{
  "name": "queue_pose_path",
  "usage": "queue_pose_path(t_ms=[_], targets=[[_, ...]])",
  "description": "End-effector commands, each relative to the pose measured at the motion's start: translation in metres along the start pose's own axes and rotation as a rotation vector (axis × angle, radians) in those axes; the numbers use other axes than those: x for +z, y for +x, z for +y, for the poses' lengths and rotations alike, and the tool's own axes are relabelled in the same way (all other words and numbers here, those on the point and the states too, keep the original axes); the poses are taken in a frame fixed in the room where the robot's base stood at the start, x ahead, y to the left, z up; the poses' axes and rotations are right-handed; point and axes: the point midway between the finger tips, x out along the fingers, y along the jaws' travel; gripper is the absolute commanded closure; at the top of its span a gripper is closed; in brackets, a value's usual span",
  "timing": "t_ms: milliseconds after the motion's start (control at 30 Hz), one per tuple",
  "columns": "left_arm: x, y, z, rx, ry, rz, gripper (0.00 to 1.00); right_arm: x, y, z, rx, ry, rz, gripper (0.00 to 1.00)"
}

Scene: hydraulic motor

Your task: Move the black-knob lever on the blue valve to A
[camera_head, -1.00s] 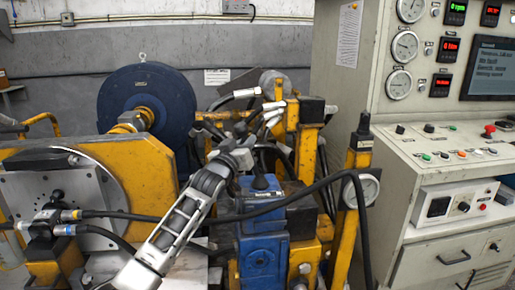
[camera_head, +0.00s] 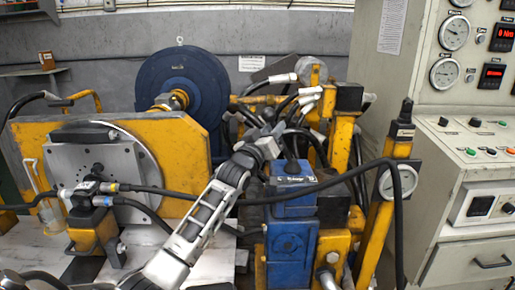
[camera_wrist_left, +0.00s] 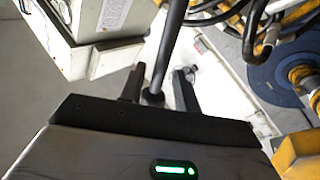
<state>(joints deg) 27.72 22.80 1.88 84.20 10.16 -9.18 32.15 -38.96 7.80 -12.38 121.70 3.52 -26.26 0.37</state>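The blue valve (camera_head: 292,240) stands right of centre in the head view, with a label plate on its upper block. A dark lever base (camera_head: 291,167) rises from its top. My left gripper (camera_head: 276,133) is just above and left of the valve's top; its fingertips are hard to separate from the dark hoses behind. In the left wrist view, the two black fingers (camera_wrist_left: 158,86) stand apart. A dark rod (camera_wrist_left: 168,45), seemingly the lever, runs between them, with a rounded dark end (camera_wrist_left: 152,98) near the palm. I cannot tell whether a finger touches it. My right gripper is not in view.
Black hoses (camera_head: 345,178) cross in front of the valve. A yellow post with a gauge (camera_head: 398,181) stands to its right, and the control cabinet (camera_head: 455,180) beyond. A yellow plate (camera_head: 180,150) and blue disc (camera_head: 180,85) are to the left.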

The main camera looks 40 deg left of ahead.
Motion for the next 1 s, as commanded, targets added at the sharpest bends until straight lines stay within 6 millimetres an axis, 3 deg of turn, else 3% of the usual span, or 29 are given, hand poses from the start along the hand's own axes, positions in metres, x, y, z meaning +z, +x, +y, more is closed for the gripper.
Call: queue_pose_path(t_ms=[400,600,800,1000], targets=[[0.003,-0.097,-0.001,-0.001,0.000,-0.003,0.68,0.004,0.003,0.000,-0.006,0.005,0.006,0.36],[0.002,-0.132,-0.001,-0.001,-0.001,-0.003,0.68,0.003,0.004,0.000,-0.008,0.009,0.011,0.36],[0.001,-0.147,-0.001,-0.001,-0.002,-0.001,0.68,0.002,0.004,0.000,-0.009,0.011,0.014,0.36],[0.000,-0.149,0.000,-0.001,-0.001,0.000,0.68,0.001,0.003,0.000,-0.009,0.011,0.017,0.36]])
